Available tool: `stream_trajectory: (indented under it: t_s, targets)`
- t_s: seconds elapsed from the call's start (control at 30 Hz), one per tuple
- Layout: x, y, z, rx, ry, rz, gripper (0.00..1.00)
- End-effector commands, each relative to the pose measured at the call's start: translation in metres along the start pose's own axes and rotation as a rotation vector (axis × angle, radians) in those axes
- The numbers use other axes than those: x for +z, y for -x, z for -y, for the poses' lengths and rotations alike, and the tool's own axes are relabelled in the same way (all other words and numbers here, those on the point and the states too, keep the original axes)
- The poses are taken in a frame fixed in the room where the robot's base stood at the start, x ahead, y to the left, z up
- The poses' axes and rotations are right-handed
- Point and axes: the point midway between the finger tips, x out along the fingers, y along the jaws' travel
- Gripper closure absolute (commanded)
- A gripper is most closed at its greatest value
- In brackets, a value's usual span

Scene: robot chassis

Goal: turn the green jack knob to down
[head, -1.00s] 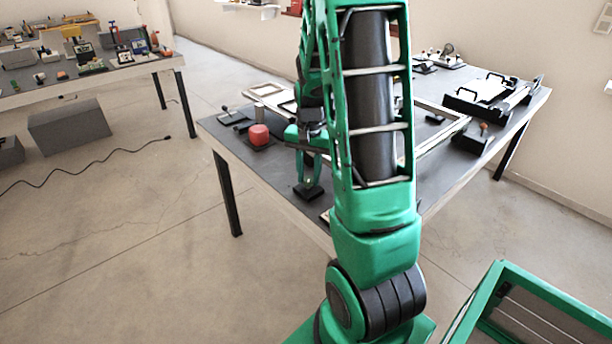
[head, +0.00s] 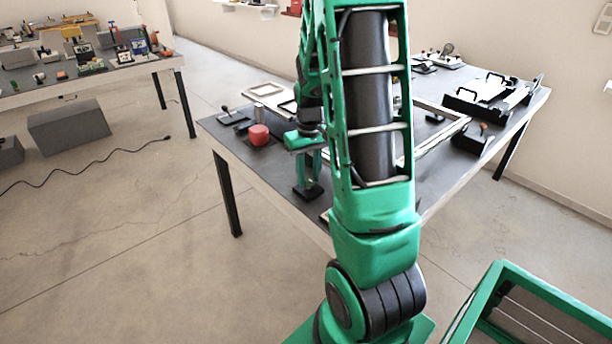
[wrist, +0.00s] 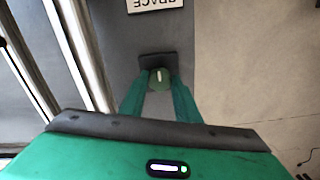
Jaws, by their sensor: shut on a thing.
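The green jack knob (wrist: 159,78) is a small round green cap with a pale line on top, on a dark square base (wrist: 172,59). In the wrist view the pale line runs nearly up and down the picture. My gripper (wrist: 160,80) has one green finger on each side of the knob and is shut on it. In the head view my gripper (head: 308,180) points down onto the dark base (head: 308,193) near the table's front edge. The knob itself is hidden there by the fingers.
A pale frame (head: 440,138) lies behind my arm. A white label (wrist: 154,4) with dark lettering lies near the knob. The floor shows beyond the table edge.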

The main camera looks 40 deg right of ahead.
Motion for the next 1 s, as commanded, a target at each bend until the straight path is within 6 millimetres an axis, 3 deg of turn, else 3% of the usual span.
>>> stream_trajectory:
  t_s: [0.63,0.67,0.73,1.0]
  targets:
    - [-0.0053,0.0025,0.0013,0.000,0.060,-0.014,0.93]
    - [-0.0053,0.0025,0.0013,0.000,0.060,-0.014,0.69]
    - [-0.0049,0.0023,0.0011,0.000,0.060,-0.013,0.52]
    - [-0.0021,0.0012,0.0005,0.000,0.056,-0.006,0.52]
